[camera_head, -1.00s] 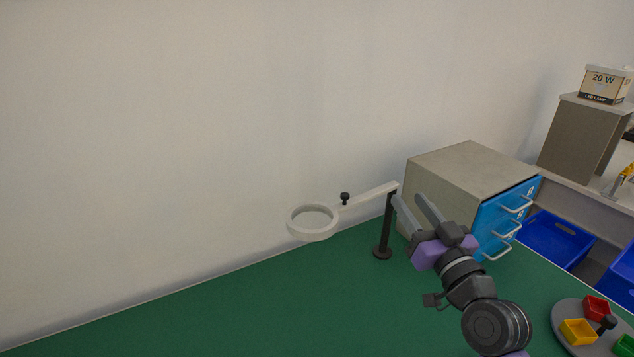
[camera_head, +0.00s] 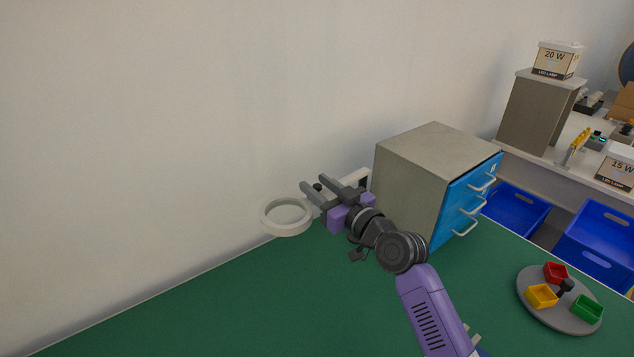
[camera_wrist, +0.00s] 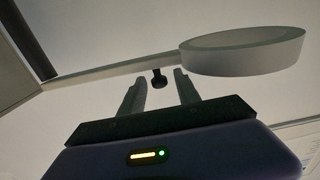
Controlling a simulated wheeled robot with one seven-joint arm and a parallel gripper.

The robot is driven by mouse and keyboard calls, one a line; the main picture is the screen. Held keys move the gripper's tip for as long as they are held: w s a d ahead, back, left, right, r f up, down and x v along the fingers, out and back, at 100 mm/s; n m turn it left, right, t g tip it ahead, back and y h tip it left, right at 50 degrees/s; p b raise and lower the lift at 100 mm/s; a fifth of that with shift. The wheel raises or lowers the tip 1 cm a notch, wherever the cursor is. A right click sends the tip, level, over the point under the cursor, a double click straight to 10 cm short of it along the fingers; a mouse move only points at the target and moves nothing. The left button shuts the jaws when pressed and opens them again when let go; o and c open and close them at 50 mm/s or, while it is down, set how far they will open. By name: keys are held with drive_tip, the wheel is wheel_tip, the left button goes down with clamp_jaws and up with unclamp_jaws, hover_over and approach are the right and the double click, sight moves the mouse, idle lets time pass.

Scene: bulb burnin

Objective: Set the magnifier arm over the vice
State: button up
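The magnifier arm has a pale ring (camera_head: 287,217) at its left end and a light bar (camera_head: 358,178) running right. In the wrist view the ring (camera_wrist: 243,55) is at the upper right. A small dark knob (camera_head: 318,187) stands on the bar. It also shows in the wrist view (camera_wrist: 158,80), between my finger tips and apart from both. My gripper (camera_head: 312,182) is open at the knob; its fingers show in the wrist view (camera_wrist: 160,76). My arm hides the post. No vice is in view.
A grey cabinet (camera_head: 415,165) with blue drawers (camera_head: 467,200) stands close right of the magnifier arm. A round tray (camera_head: 556,318) with coloured bins is at the lower right. The wall is close behind. The green table (camera_head: 250,310) is clear in front.

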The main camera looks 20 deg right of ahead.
drive_tip(key=shift+w+a, duration=0.1)
drive_tip(key=shift+w, duration=0.1)
clamp_jaws()
idle(1.4)
